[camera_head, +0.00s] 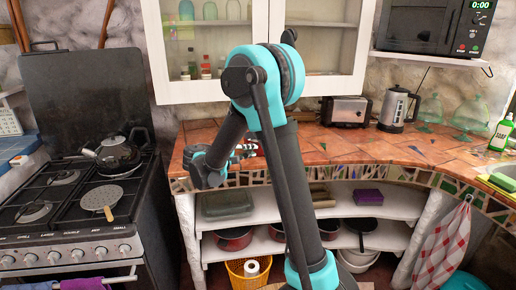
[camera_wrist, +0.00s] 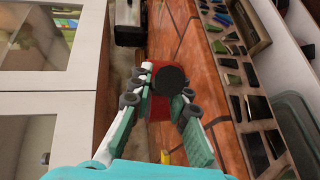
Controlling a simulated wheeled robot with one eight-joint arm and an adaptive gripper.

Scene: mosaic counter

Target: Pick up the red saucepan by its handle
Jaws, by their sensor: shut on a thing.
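My gripper (camera_wrist: 160,88) is at the centre of the wrist view, with its fingers closed around a red thing with a dark round part, which I take to be the red saucepan (camera_wrist: 158,106). The dark round part (camera_wrist: 171,79) lies between the fingertips. Its handle cannot be told apart clearly. In the head view my gripper (camera_head: 243,155) is low over the tiled counter, left of my arm. A bit of red (camera_head: 248,143) shows there, and my arm hides most of it.
The tiled counter (camera_head: 345,150) carries a toaster (camera_head: 346,110) and a kettle (camera_head: 397,108). A stove (camera_head: 75,205) stands left, with a dark kettle (camera_head: 116,153). Shelves below hold several red pans (camera_head: 234,240). A glass-door cabinet (camera_head: 205,45) hangs above.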

